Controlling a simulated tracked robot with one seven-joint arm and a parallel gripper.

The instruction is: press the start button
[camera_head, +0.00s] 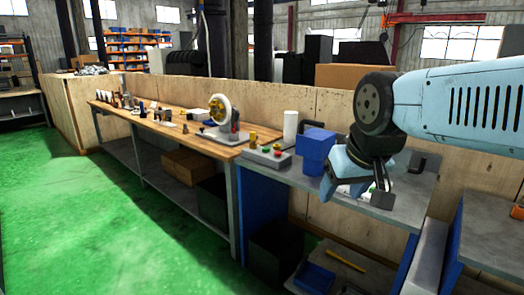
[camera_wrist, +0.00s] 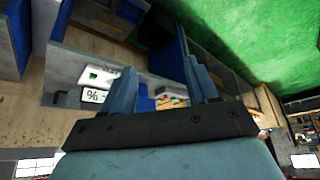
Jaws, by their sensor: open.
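A grey control box (camera_head: 262,158) with small green, red and yellowish buttons (camera_head: 265,149) sits on the bench, left of my gripper. Which button is the start button cannot be read. My gripper (camera_head: 345,174) is at the right in the head view, over the grey bench section, apart from the box. In the wrist view my gripper (camera_wrist: 158,66) shows two blue fingers spread apart with nothing held. Small coloured shapes (camera_wrist: 172,101) show between the fingers, partly hidden; they may be the button box.
A blue bin (camera_head: 316,146) stands between the control box and my gripper. The green floor (camera_head: 90,220) is clear at the left.

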